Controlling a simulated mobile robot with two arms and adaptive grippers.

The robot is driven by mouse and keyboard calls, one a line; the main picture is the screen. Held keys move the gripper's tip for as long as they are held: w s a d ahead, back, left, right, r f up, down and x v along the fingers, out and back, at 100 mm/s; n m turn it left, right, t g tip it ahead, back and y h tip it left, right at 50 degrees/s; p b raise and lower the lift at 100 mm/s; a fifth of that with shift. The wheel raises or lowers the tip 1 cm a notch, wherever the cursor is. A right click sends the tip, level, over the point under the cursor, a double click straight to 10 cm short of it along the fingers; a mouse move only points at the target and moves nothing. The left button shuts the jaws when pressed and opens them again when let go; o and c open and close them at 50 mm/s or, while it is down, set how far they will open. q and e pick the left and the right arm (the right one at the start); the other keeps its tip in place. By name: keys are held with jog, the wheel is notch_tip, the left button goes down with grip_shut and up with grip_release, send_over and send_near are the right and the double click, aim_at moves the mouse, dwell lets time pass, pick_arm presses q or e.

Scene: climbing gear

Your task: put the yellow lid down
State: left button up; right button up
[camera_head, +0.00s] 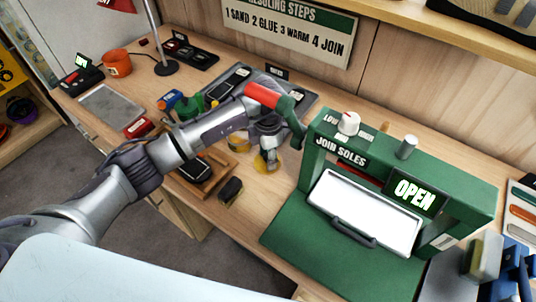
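The yellow lid (261,164) is at the fingertips of my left gripper (267,152), near the middle of the bench. The gripper points down and appears shut on the lid, though the fingers partly hide it. The lid looks tilted and close above the wooden bench top; I cannot tell whether it touches. A small round pot with a yellowish rim (238,143) stands just left of the gripper, partly hidden by my arm. My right gripper is not in view.
A wooden tray (205,183) and a dark brush-like block (230,190) lie at the front left. Bare bench (262,196) shows between block and press.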

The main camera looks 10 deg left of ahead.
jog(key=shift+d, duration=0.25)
pick_arm(q)
jog(key=shift+r, duration=0.3)
notch_tip(320, 180, up, 12)
jog(key=b, duration=0.3)
jog(key=shift+f, duration=0.15)
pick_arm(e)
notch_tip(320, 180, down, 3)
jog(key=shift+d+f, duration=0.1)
pick_arm(q)
jog(key=shift+a+f, duration=0.1)
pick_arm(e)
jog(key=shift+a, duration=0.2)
